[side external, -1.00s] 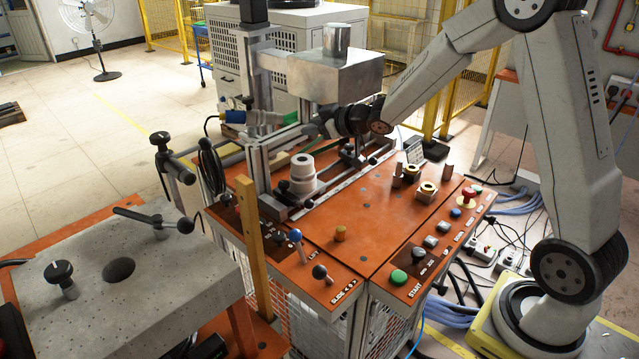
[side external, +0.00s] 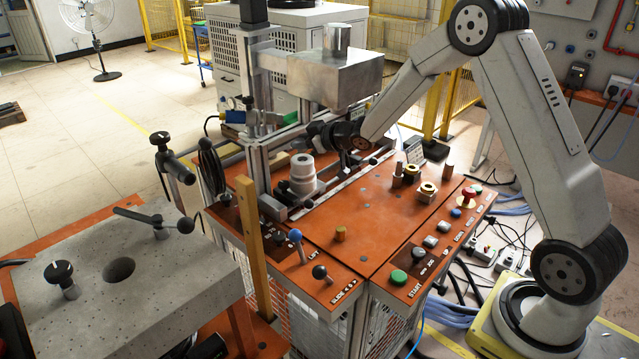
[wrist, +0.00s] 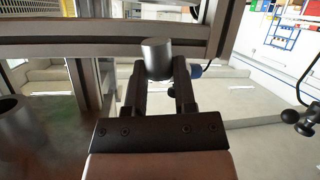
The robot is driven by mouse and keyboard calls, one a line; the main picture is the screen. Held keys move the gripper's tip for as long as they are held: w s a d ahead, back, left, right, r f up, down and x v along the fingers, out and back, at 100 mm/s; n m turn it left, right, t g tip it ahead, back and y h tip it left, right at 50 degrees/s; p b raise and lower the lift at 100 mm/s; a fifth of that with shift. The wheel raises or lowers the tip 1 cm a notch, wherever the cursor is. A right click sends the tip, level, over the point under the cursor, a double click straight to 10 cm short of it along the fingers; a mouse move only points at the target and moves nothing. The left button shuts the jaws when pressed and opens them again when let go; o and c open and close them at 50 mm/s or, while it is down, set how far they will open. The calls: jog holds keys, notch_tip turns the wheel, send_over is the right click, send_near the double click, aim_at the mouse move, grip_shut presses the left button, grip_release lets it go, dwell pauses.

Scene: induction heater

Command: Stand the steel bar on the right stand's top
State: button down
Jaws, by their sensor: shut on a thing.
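My gripper (wrist: 160,82) is shut on a steel bar (wrist: 157,60), a short grey cylinder that shows between the fingertips in the wrist view. Its lower part is hidden by the fingers. In the side view my gripper (side external: 318,133) is low behind the pale ringed cylinder, under the big metal block; the bar cannot be made out there. I cannot tell for sure which part is the right stand; small upright posts (side external: 448,172) and brass-topped fittings (side external: 427,191) stand on the right of the orange bench top.
The pale ringed cylinder (side external: 302,172) stands close in front of my gripper. A metal block (side external: 335,75) overhangs, and an upright frame (side external: 250,110) stands left. The orange bench top (side external: 375,215) is clear in its middle; knobs and buttons line its front.

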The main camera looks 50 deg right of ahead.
aim_at(302, 152)
jog(key=shift+w+f, duration=0.1)
jog(key=shift+f, duration=1.25)
jog(key=shift+f, duration=0.2)
jog(key=shift+c, duration=2.1)
grip_release()
jog(key=v, duration=0.7)
jog(key=shift+s+r, duration=0.2)
jog(key=shift+s, duration=0.15)
